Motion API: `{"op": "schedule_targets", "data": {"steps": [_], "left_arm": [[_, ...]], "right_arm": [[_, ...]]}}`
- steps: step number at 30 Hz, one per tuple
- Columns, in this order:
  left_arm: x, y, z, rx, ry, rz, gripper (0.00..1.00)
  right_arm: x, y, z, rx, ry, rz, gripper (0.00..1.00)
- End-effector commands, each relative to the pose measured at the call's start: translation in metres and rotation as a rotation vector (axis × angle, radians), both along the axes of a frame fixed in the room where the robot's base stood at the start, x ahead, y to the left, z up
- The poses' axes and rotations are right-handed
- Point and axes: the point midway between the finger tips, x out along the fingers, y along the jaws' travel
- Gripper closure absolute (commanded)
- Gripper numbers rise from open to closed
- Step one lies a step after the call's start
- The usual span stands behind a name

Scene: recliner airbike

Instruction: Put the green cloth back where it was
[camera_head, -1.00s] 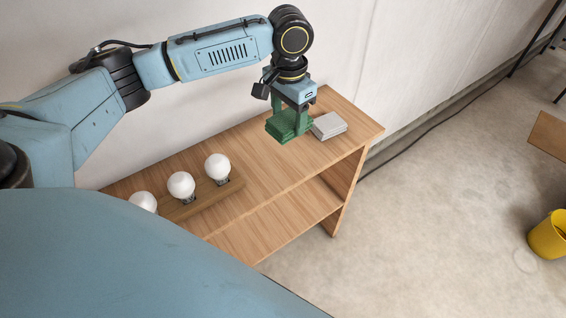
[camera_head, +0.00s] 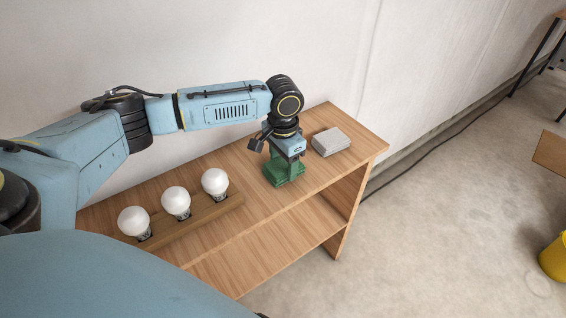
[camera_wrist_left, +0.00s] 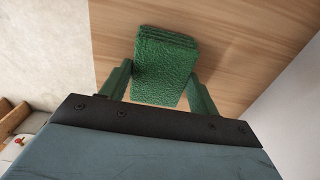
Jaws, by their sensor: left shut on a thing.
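The green cloth (camera_head: 284,174) is a folded stack on or just above the top of the wooden shelf, between the bulbs and the grey cloth. It also shows in the left wrist view (camera_wrist_left: 165,65), lying between my two fingers. My left gripper (camera_head: 285,170) points down and is shut on the green cloth; its fingers also show in the left wrist view (camera_wrist_left: 160,88). I cannot tell for sure whether the cloth touches the shelf top. My right gripper is not in view.
The wooden shelf (camera_head: 250,210) stands against the wall. A folded grey cloth (camera_head: 331,141) lies to the right of the green one. A wooden holder (camera_head: 190,221) with three white bulbs (camera_head: 176,201) stands to the left. A yellow bin (camera_head: 553,246) is on the floor at far right.

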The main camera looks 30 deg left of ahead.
Motion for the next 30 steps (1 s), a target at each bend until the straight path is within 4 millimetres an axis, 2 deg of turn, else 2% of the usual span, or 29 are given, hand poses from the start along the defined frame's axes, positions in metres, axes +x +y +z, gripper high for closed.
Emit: {"op": "schedule_targets", "data": {"steps": [8,9,13,23,26,30], "left_arm": [[0.0,0.0,-0.001,-0.001,0.0,0.0,0.57],[0.0,0.0,-0.001,0.0,0.0,0.0,0.35],[0.0,0.0,-0.001,0.0,0.0,0.0,0.18],[0.0,0.0,0.001,0.001,-0.001,0.0,0.17],[0.0,0.0,0.011,0.001,-0.001,0.0,0.17],[0.001,0.0,0.039,0.0,-0.003,0.0,0.17]], "right_arm": [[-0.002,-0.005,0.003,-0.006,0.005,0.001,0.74],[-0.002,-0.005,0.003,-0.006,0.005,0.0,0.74],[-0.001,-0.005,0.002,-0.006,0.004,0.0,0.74],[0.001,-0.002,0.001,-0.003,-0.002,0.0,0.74],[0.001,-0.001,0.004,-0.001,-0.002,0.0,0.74],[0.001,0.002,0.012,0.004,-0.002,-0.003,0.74]]}}
